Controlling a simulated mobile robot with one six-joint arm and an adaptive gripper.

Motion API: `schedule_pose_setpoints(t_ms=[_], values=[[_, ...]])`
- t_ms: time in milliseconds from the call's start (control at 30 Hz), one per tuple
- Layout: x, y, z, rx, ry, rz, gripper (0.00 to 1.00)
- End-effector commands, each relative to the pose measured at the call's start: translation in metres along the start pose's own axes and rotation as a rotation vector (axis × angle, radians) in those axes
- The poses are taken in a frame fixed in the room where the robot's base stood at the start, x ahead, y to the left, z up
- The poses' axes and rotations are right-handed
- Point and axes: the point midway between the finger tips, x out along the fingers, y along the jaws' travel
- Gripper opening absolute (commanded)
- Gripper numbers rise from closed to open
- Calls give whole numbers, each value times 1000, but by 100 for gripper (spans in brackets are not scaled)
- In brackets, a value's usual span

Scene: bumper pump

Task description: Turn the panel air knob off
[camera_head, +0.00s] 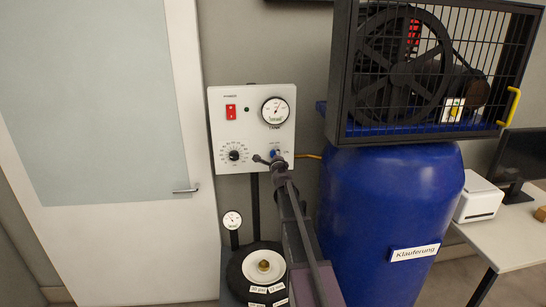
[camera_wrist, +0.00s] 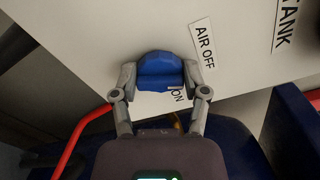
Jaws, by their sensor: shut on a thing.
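The blue air knob (camera_wrist: 160,68) sits on the white panel, with my gripper (camera_wrist: 160,78) shut around it, one finger on each side. An "AIR OFF" label (camera_wrist: 204,44) lies to the right of the knob in the wrist view. Another label, ending in "ON" (camera_wrist: 178,95), is partly hidden just below the knob. In the head view the white control panel (camera_head: 222,112) hangs between door and blue tank, and my gripper (camera_head: 272,158) reaches its lower right part. There the knob is small and mostly covered by the gripper, so its exact angle is unclear.
The panel also bears a red power switch (camera_head: 231,112), a round gauge (camera_head: 275,110) and a black dial (camera_head: 234,155). A blue tank (camera_head: 390,210) with a caged fan (camera_head: 400,70) stands close at right. A round black pump-like unit with a small gauge (camera_head: 232,220) stands below.

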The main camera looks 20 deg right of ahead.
Motion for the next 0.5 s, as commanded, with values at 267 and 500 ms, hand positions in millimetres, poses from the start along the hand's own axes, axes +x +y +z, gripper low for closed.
schedule_pose_setpoints(t_ms=[267, 500], values=[[2, 1, 0, -231, -1, 0, 11], [3, 1, 0, -352, 0, 0, 11]])
